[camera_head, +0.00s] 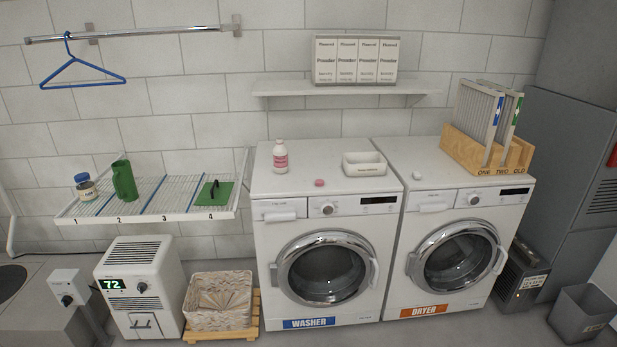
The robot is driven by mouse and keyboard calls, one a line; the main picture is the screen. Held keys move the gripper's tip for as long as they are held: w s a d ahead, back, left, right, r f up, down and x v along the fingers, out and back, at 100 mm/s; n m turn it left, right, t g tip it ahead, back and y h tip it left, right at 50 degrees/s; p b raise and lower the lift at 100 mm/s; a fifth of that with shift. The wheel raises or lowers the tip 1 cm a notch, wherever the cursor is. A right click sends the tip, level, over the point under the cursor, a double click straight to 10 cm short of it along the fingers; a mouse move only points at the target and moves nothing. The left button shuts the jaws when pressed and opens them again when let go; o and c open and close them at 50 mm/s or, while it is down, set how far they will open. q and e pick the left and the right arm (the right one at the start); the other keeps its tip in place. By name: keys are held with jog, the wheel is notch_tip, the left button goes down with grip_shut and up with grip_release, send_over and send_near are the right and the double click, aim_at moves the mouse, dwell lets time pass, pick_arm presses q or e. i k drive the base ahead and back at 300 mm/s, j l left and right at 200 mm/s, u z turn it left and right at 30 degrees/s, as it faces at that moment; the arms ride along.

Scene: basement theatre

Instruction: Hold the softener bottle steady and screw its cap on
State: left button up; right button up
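The softener bottle (280,157) is white with a pink label. It stands upright on top of the washer (300,183), toward the back left, with its white neck uncovered. A small pink cap (319,183) lies on the washer top, apart from the bottle, in front and to the right of it. Neither of my grippers shows in the head view.
A white tray (350,170) sits right of the cap on the washer. A shelf (345,89) with white boxes (355,62) hangs above. The dryer (455,240) stands beside the washer. A wire rack (150,208) with several items is left.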

aim_at(280, 152)
jog(key=i+j, duration=0.3)
jog(key=i, duration=0.25)
jog(key=i+j, duration=0.25)
jog(key=i, duration=0.3)
jog(key=i+j+z, duration=0.1)
jog(key=i+j, duration=0.2)
jog(key=i, duration=0.25)
jog(key=i+j, duration=0.35)
jog(key=i, duration=0.2)
